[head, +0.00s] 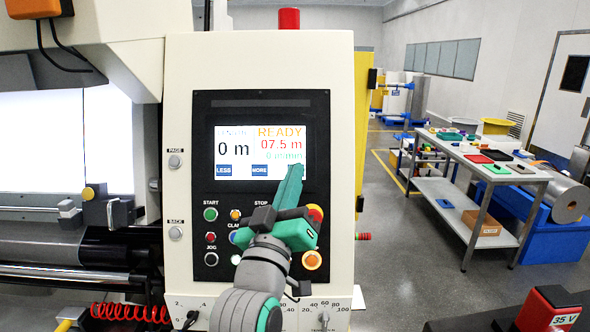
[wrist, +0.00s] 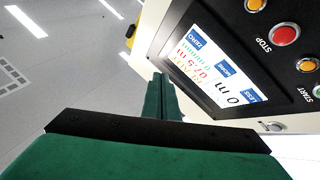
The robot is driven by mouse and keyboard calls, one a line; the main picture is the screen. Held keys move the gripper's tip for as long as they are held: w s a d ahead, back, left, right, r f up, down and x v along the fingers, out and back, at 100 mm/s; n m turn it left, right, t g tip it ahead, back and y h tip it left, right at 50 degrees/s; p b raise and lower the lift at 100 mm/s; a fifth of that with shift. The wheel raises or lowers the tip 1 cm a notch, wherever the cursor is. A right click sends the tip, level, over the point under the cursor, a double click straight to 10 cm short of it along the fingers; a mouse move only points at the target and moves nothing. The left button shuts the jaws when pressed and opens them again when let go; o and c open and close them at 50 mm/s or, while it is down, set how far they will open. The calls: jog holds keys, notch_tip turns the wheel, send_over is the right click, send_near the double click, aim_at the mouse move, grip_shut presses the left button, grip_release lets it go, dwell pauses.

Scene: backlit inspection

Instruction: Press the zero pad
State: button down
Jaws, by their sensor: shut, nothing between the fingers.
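The lit screen (head: 246,150) on the machine's panel shows "0 m", "READY" and "07.5 m" above a row of blue pads. The zero pad (wrist: 194,39) is the end one in the wrist view, beyond the MORE pad (wrist: 222,68) and the LESS pad (wrist: 248,96). In the head view my green fingers cover most of the zero pad. My gripper (head: 295,168) is shut and empty, its tips in front of the screen's lower right corner. In the wrist view the fingertips (wrist: 160,77) are beside the panel's edge, apart from the zero pad in the picture; contact cannot be told.
A red beacon (head: 289,18) tops the cabinet.

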jog(key=shift+w+f, duration=0.1)
jog(key=shift+w, duration=0.05)
jog(key=w+f, duration=0.3)
jog(key=w, duration=0.5)
dwell(0.3)
jog(key=shift+d+f, duration=0.1)
dwell(0.6)
jog(key=shift+s, duration=0.1)
dwell(1.1)
jog(key=shift+w+f, duration=0.15)
jog(key=shift+w, duration=0.3)
